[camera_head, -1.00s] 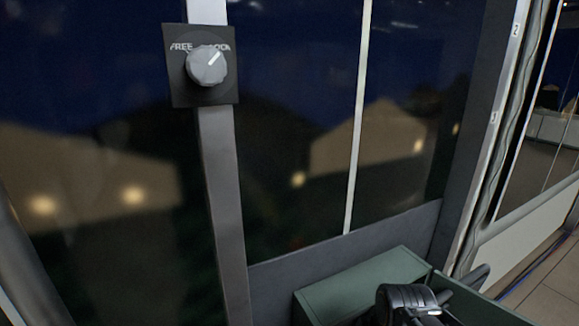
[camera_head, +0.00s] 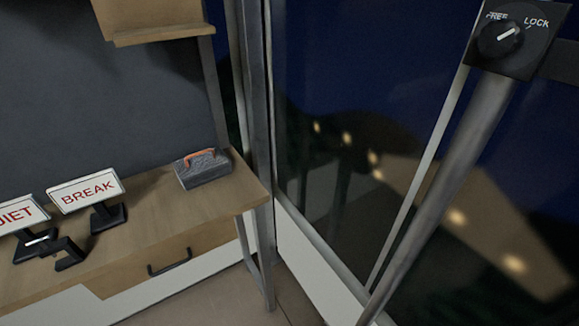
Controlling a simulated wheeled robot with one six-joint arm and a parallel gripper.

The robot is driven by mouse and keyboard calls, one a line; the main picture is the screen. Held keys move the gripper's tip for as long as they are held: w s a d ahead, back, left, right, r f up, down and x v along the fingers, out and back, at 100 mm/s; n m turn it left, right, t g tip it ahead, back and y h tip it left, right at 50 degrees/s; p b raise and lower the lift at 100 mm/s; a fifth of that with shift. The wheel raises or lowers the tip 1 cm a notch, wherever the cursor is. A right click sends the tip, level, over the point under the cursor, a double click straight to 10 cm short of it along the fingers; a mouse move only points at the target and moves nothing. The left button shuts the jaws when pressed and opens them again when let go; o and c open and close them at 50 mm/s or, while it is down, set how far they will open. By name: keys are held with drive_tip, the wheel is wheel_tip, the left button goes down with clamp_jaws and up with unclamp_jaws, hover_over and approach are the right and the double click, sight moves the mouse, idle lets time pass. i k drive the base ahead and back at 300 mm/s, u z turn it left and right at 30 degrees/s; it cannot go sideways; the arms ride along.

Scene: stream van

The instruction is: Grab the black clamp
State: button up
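A small black angular object (camera_head: 68,254) that looks like the black clamp lies at the front edge of the wooden desk (camera_head: 165,218), at the lower left. A short pale bar shows at its left, close to the base of the QUIET sign (camera_head: 22,214). I cannot tell whether the clamp touches that base. My gripper is not in view.
A BREAK sign (camera_head: 86,191) stands just behind the clamp. A grey block with an orange handle (camera_head: 203,167) sits at the desk's right end. A drawer handle (camera_head: 169,262) sticks out below. Glass panels and a FREE/LOCK knob (camera_head: 500,38) are at right.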

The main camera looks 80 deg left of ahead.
sight(77, 256)
drive_tip(key=z, duration=5.95)
drive_tip(key=i, duration=1.6)
drive_tip(key=z, duration=2)
